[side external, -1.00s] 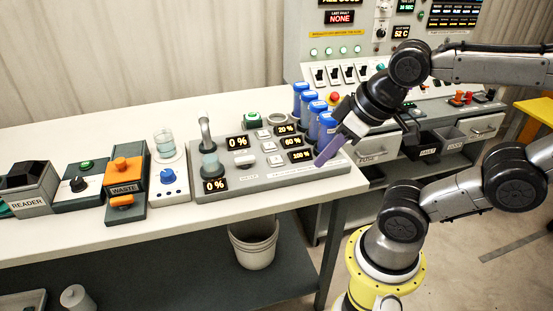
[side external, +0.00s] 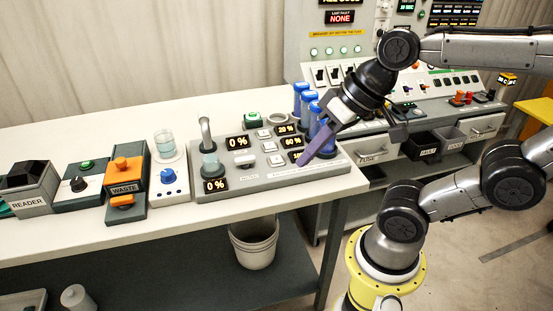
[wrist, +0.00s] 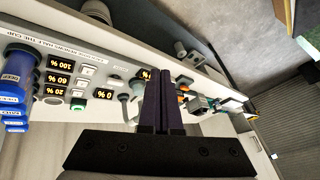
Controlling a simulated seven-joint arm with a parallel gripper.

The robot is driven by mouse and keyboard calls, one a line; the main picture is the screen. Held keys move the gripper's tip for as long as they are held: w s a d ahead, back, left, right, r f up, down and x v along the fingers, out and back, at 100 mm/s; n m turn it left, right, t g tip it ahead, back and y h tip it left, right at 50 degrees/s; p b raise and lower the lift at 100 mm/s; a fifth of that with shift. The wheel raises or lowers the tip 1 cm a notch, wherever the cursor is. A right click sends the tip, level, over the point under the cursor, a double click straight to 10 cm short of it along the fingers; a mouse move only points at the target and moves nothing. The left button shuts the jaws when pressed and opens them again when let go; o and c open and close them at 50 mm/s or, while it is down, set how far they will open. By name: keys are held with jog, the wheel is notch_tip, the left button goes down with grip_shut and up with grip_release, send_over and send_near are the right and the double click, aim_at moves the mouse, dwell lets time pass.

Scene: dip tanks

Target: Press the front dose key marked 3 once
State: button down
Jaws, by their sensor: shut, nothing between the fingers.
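The grey dosing panel (side external: 235,187) stands on the white bench with three pale keys in a row. The front key (side external: 276,160) sits left of the front display (side external: 297,155), which my fingers partly cover. The middle key (side external: 269,147) and back key (side external: 263,133) are behind it. No number on the keys is readable. My gripper (side external: 304,163) is shut and empty, its purple fingers slanting down to the right of the front key. I cannot tell whether the tips touch the panel. In the wrist view, the shut fingers (wrist: 161,78) point away from me; the displays (wrist: 60,65) and keys are to their left.
Blue-capped bottles (side external: 301,98) stand close behind my fingers. A blue-knob unit (side external: 169,180) and orange waste box (side external: 125,172) are further left. The bench front is clear.

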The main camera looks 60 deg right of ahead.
jog(key=w+m+y, duration=0.2)
jog(key=w+m, duration=0.3)
jog(key=w, duration=0.1)
jog(key=m+t, duration=0.3)
jog(key=m, duration=1.1)
send_over(281, 158)
notch_tip(281, 158, down, 8)
jog(key=shift+f, duration=4.4)
jog(key=shift+f, duration=0.4)
